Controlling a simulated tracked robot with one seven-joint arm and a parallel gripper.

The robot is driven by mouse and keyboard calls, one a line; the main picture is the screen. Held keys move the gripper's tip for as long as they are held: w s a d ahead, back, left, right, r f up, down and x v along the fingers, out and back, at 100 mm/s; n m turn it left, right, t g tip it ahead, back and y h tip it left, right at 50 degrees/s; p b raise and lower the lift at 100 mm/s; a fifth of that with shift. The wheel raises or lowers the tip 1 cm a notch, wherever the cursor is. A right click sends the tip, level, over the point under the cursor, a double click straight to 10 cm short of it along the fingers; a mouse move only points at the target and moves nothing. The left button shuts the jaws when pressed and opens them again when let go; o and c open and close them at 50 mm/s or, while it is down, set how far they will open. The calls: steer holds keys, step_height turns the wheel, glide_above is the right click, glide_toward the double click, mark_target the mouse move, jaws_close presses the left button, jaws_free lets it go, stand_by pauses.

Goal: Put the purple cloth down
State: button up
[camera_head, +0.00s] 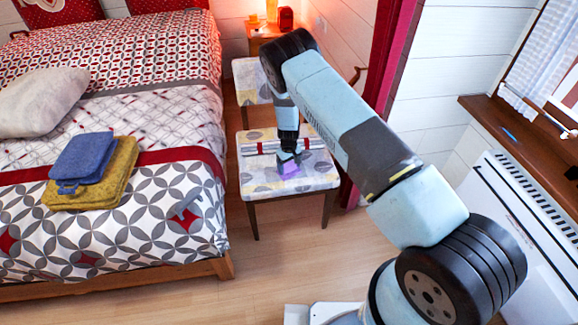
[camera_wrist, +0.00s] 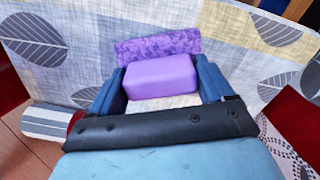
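The purple cloth (camera_wrist: 160,77) shows in the wrist view as a smooth, block-like purple piece between the two fingers of my gripper (camera_wrist: 160,84). A flatter, mottled purple strip lies just beyond it; I cannot tell whether it is part of the same cloth. Both fingers appear to touch the sides of the block. In the head view, my gripper (camera_head: 288,157) points down over the patterned seat (camera_head: 310,180), with the purple cloth (camera_head: 289,169) at its tip. The cloth is at or just above the seat; I cannot tell whether it rests on it.
A second patterned seat (camera_head: 250,80) stands behind. A red curtain (camera_head: 390,50) hangs at right.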

mark_target(289, 164)
steer(key=o, duration=0.3)
steer(key=shift+o, duration=0.2)
step_height(289, 164, up, 12)
stand_by(0.5)
steer(key=shift+r, duration=0.15)
